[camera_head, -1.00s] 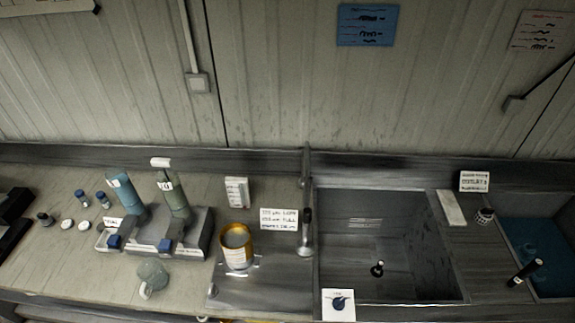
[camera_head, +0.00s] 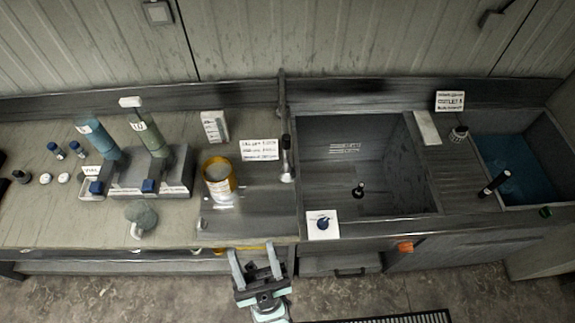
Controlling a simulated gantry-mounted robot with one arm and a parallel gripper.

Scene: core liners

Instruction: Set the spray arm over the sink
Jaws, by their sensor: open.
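The spray arm (camera_head: 286,160) is a slim upright post with a grey, dark-topped head, standing at the left edge of the sink. Its head hangs over the steel ledge beside the basin, not over the basin. The sink (camera_head: 385,205) is a dark rectangular basin with a small black-handled object (camera_head: 359,190) standing in it. My gripper (camera_head: 256,262) is open and empty, in front of the counter's front edge, below and left of the sink.
A yellow-rimmed pot (camera_head: 219,180) stands on the steel ledge left of the spray arm. A white card with a blue knob (camera_head: 322,224) is at the sink's front left corner. Core tubes in a grey stand (camera_head: 150,180) are further left. A blue-filled basin (camera_head: 515,170) is at right.

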